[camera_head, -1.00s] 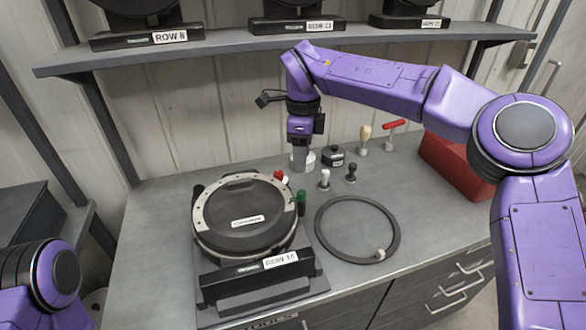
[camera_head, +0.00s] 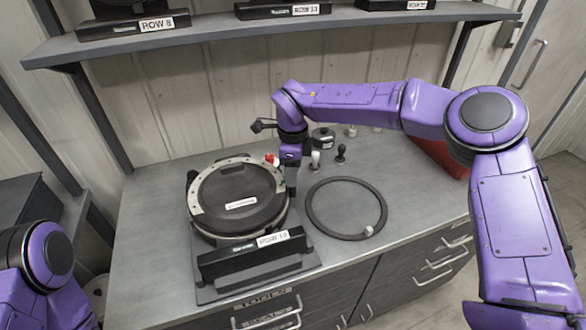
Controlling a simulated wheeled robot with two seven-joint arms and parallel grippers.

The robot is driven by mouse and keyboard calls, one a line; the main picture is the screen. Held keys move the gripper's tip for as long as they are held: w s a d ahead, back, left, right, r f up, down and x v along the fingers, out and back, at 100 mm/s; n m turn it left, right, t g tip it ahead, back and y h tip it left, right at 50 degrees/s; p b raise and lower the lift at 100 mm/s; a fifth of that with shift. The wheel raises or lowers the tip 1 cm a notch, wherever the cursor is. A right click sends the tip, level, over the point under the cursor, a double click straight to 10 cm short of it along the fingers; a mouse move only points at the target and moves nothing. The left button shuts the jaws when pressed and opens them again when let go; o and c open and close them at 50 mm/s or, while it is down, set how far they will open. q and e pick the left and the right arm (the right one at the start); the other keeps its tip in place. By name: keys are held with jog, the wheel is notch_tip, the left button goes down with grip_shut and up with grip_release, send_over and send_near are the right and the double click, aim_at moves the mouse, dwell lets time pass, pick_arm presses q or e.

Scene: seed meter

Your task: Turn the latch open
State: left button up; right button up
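The seed meter (camera_head: 238,190) is a round dark housing with a pale rim, standing on a stand labelled as a row unit (camera_head: 255,255). A red knob (camera_head: 271,159) shows at its upper right edge. The green handle seen earlier at its right side is now hidden behind my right gripper. My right gripper (camera_head: 291,188) points down at the right edge of the meter, at the green handle's place. Its fingers are small and dark, and I cannot tell whether they touch or grip the handle. Only part of my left arm shows at lower left; its gripper is out of view.
A dark ring (camera_head: 313,216) with a pale knob (camera_head: 369,231) lies right of the meter. Small handled tools (camera_head: 341,154) and a dark round container (camera_head: 322,138) stand behind it. A red box (camera_head: 440,158) is at the bench's right. A shelf (camera_head: 220,38) with other units hangs above.

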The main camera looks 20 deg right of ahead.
jog(key=c, duration=0.5)
jog(key=shift+w, duration=0.1)
grip_shut()
